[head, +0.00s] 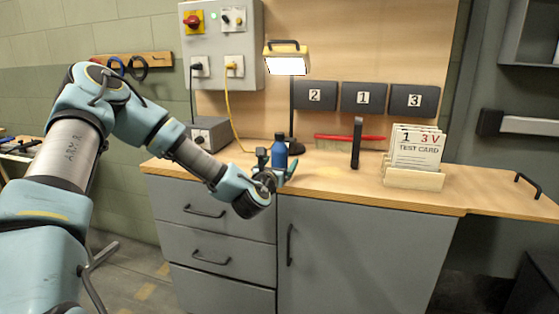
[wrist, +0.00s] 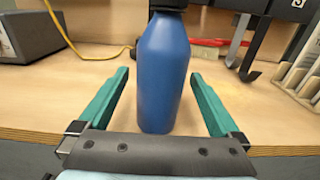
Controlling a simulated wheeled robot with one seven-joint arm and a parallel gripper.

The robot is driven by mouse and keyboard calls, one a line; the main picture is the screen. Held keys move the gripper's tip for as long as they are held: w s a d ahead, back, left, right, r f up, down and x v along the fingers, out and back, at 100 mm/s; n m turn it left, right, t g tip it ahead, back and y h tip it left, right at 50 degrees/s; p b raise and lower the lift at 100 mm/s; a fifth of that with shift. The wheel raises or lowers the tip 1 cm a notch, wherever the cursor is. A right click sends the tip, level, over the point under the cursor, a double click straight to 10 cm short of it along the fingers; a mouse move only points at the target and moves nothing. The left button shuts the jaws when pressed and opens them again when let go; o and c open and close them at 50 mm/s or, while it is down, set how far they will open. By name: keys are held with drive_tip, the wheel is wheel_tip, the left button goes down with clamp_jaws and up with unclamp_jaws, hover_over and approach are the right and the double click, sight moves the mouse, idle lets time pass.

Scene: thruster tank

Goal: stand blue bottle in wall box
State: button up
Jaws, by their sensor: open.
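The blue bottle (head: 279,154) stands upright near the front edge of the wooden bench top, with a dark cap. In the wrist view the bottle (wrist: 164,75) rises between my two teal fingers. My gripper (head: 277,168) is open around it, with a visible gap on each side in the wrist view (wrist: 163,95). The wall boxes are three dark boxes on the back panel: box 2 (head: 315,106), box 1 (head: 349,105) and box 3 (head: 398,108). Whether their tops are open cannot be told.
A lamp (head: 287,66) with a lit head stands behind the bottle. A red-handled tool (head: 348,138) and a dark upright holder (head: 357,143) are right of it. A test card rack (head: 414,178) is further right. A grey unit (head: 210,134) with a yellow cable (head: 232,110) is left.

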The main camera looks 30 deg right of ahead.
clamp_jaws()
idle(0.7)
